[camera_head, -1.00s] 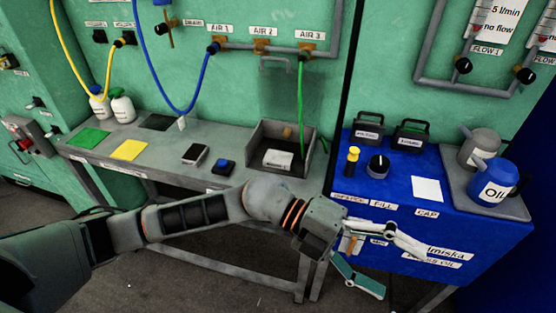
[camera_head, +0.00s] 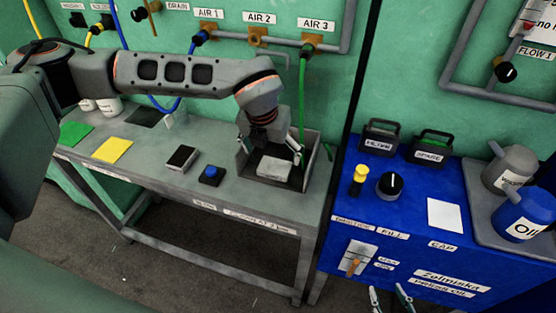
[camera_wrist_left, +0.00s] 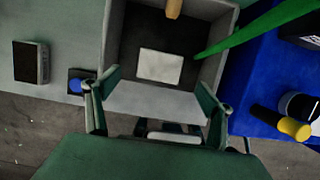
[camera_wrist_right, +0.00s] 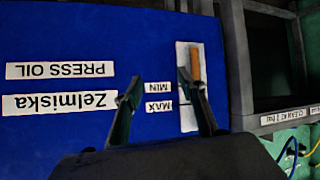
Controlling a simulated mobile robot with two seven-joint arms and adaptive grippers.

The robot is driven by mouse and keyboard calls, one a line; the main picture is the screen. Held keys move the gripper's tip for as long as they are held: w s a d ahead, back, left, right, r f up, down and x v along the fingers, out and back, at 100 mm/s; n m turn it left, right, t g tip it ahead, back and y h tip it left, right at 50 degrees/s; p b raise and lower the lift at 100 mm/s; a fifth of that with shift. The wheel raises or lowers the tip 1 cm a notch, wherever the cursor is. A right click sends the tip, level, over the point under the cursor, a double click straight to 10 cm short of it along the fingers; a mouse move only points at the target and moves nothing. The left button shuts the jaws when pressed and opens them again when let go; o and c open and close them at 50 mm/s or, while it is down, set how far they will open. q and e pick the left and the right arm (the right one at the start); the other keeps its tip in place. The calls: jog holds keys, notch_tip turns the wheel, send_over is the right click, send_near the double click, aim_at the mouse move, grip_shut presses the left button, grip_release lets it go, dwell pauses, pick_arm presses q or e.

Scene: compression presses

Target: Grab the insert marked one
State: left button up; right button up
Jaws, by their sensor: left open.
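A pale, flat-topped block (camera_head: 275,168) lies in the open grey bin (camera_head: 308,176) at the right end of the grey table; it also shows in the left wrist view (camera_wrist_left: 160,66). I can read no mark on it, so I cannot tell whether it is the insert marked one. My left gripper (camera_head: 270,148) is at the bin, partly hidden by its own wrist. In the left wrist view its fingers (camera_wrist_left: 160,82) are spread and empty, with the block ahead between them. My right gripper (camera_head: 388,294) is open and empty before the blue cabinet's front.
A black block (camera_head: 182,158) and a blue-topped button box (camera_head: 211,175) stand left of the bin. A green hose (camera_head: 302,95) hangs into the bin's right side. The blue cabinet (camera_head: 340,205) stands right, with oil cans (camera_head: 524,215) on top.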

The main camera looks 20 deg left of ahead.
aim_at(275, 166)
pick_arm(q)
jog(key=shift+x, duration=0.95)
jog(key=shift+s+f, duration=0.1)
jog(key=shift+f, duration=0.3)
jog(key=shift+p+x, duration=0.6)
jog(key=shift+x, duration=1.75)
jog(key=c, duration=1.5)
jog(key=shift+r, duration=0.1)
jog(key=shift+c, duration=0.7)
pick_arm(e)
jog(key=shift+s+r, duration=0.1)
jog(key=shift+s, duration=0.45)
pick_arm(q)
jog(key=shift+r, duration=0.1)
